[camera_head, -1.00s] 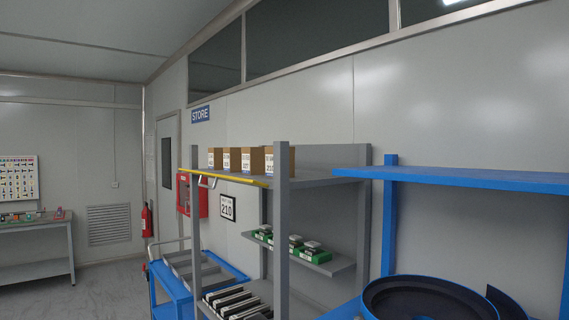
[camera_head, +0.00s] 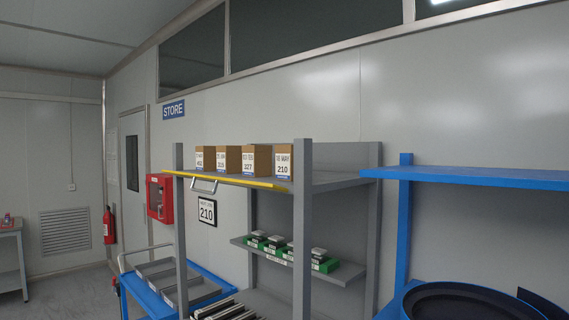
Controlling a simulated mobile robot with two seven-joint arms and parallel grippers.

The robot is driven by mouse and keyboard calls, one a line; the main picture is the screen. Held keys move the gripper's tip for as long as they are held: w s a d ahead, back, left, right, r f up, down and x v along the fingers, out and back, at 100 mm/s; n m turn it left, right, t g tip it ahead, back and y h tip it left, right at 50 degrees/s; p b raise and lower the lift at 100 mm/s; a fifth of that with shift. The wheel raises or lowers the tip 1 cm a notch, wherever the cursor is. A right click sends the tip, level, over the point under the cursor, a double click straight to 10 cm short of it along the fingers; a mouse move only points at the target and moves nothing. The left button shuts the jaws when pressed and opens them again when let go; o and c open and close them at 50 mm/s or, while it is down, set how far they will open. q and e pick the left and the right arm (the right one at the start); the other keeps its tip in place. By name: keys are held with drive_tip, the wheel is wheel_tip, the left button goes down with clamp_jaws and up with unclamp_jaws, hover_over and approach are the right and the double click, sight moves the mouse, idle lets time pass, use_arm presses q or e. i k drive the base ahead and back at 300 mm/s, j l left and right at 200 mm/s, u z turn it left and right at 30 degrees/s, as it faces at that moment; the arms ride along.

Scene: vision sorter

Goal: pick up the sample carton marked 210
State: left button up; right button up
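The sample carton marked 210 (camera_head: 283,167) is a small brown box with a white label. It stands upright on the top shelf (camera_head: 335,181) of the grey rack, at the right end of a row of cartons, just left of a grey upright post. The carton marked 327 (camera_head: 249,164) stands to its left, then the carton marked 315 (camera_head: 221,163) and another carton (camera_head: 201,162) whose number is hard to read. Neither of my grippers is in view.
A yellow strip with a handle (camera_head: 203,186) runs along the shelf's front edge. Below are green-based items (camera_head: 320,262). A blue cart (camera_head: 182,285) stands at left, a blue shelf (camera_head: 470,178) at right. A sign reading 210 (camera_head: 207,211) hangs on the wall.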

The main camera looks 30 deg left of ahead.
sight(283, 153)
drive_tip(key=j+z, duration=0.15)
drive_tip(key=j, duration=2)
